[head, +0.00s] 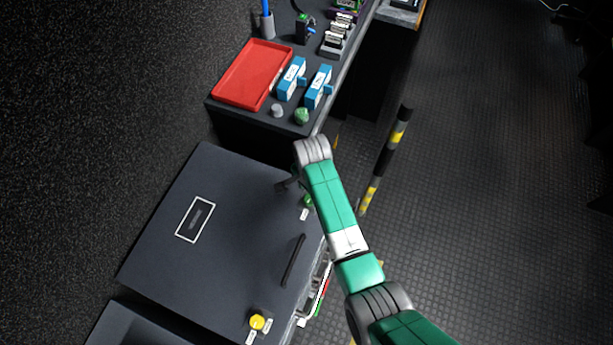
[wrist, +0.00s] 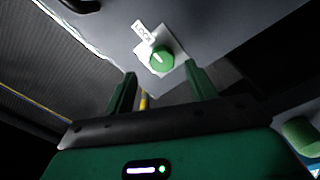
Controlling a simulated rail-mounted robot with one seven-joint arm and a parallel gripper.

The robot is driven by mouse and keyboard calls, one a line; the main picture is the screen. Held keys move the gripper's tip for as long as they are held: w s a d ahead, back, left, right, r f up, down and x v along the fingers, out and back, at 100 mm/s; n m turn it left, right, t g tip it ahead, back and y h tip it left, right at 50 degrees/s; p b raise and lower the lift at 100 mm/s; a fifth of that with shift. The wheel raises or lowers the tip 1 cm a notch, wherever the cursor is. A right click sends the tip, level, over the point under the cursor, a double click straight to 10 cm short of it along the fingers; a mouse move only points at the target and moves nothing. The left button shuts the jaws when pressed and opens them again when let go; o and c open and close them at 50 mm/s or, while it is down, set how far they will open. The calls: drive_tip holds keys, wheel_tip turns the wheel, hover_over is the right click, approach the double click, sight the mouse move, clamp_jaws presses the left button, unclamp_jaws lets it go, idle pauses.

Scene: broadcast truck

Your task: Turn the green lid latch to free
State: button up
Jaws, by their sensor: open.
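The green lid latch (head: 308,201) is a round knob on the right edge of a dark lid (head: 235,235). In the wrist view the latch (wrist: 163,61) sits on a pale square plate. Its white mark points up-left, towards a white label (wrist: 143,32) that reads "LOCK". My gripper (wrist: 160,72) is open, with one finger on each side of the knob's lower part in the picture. The fingers look apart from it, but I cannot tell the exact gap. In the head view my arm mostly hides the gripper.
A yellow knob (head: 257,322) and a dark bar handle (head: 293,260) are on the lid's near right part. Behind the lid, a counter holds a red tray (head: 253,73), blue boxes (head: 318,87) and a green round object (head: 302,115). Floor at right is clear beyond a striped post (head: 386,160).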

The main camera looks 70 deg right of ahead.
wheel_tip(320, 180, down, 4)
drive_tip(key=shift+w+f+b, duration=0.1)
drive_tip(key=shift+b, duration=0.2)
drive_tip(key=c, duration=1)
